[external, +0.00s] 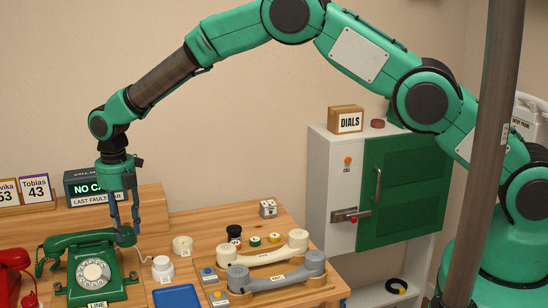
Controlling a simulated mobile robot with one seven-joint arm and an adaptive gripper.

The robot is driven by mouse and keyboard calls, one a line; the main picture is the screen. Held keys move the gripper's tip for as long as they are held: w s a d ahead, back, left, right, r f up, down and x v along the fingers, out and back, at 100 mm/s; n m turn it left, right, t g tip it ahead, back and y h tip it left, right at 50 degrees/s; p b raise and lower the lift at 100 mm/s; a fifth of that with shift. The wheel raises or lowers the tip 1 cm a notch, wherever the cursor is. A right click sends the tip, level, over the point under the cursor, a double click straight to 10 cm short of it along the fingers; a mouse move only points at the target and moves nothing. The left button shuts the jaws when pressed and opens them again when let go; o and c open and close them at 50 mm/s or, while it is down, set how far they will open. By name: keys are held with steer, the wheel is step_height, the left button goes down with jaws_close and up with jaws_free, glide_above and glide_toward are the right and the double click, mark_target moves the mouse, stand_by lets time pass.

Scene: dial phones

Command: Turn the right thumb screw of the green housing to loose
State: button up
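The green telephone housing (109,287), with a white dial (93,272) on its front, stands on the wooden bench at the lower left. Its green handset (78,240) lies across the top. My gripper (127,234) points down at the right end of the handset. Its two dark fingers show a gap between them, with the handset's rounded end at the tips. I cannot tell whether they touch or grip it.
A red telephone (13,270) stands at the far left. A white round part (162,268), a blue tray (177,297), and cream (262,254) and grey (275,278) handsets lie to the right. A display box (88,187) stands behind. A green-doored cabinet (402,192) is at the right.

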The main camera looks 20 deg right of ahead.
mark_target(138, 268)
step_height(138, 268, down, 14)
steer(key=shift+r+b, duration=0.15)
steer(key=shift+b, duration=0.25)
stand_by(0.5)
jaws_close()
